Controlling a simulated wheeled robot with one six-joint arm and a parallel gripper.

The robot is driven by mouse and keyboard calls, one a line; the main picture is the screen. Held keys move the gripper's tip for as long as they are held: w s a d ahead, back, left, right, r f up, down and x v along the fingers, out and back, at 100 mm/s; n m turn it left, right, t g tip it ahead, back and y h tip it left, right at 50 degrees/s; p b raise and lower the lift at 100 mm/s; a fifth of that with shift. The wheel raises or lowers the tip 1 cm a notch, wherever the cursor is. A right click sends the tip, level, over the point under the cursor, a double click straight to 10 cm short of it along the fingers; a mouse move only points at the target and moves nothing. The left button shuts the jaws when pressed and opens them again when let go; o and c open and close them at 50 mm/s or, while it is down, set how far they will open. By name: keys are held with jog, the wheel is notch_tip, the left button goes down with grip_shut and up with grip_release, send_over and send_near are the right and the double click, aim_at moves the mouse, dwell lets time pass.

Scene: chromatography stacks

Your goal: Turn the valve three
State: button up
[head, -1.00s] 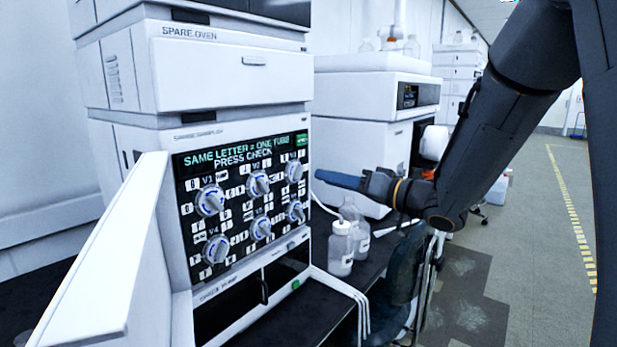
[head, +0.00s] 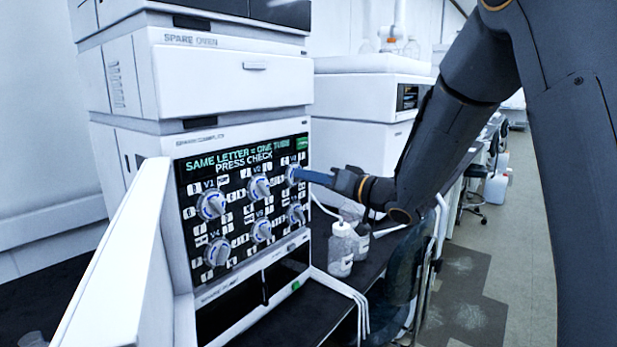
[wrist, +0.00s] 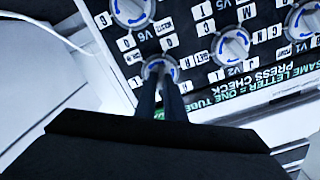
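Valve three, V3 (head: 291,174), is a round white and blue knob at the top right of the black valve panel (head: 184,172). My gripper (head: 300,175) reaches it from the right, with its fingertips at the knob in the head view. In the wrist view the V3 knob (wrist: 158,66) sits at the ends of my two close-set fingers (wrist: 162,82), which cover part of it. A narrow gap shows between the fingers. I cannot tell whether they press on the knob. The V3 label is hard to read.
Close by are V2 (head: 258,188) to the left and V6 (head: 296,213) below. A green check button (head: 301,144) is above V3. Bottles (head: 341,248) stand on the bench under my arm. A white slanted panel (head: 105,265) stands at left.

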grip_shut()
jog(key=n+b, duration=0.3)
jog(key=n, duration=0.3)
jog(key=n+b, duration=0.3)
jog(key=n, duration=0.2)
jog(key=shift+s+a+n+b, duration=0.2)
jog(key=shift+n+b, duration=0.1)
jog(key=shift+n, duration=0.1)
dwell(0.4)
jog(key=o, duration=0.6)
grip_release()
jog(key=shift+d, duration=0.1)
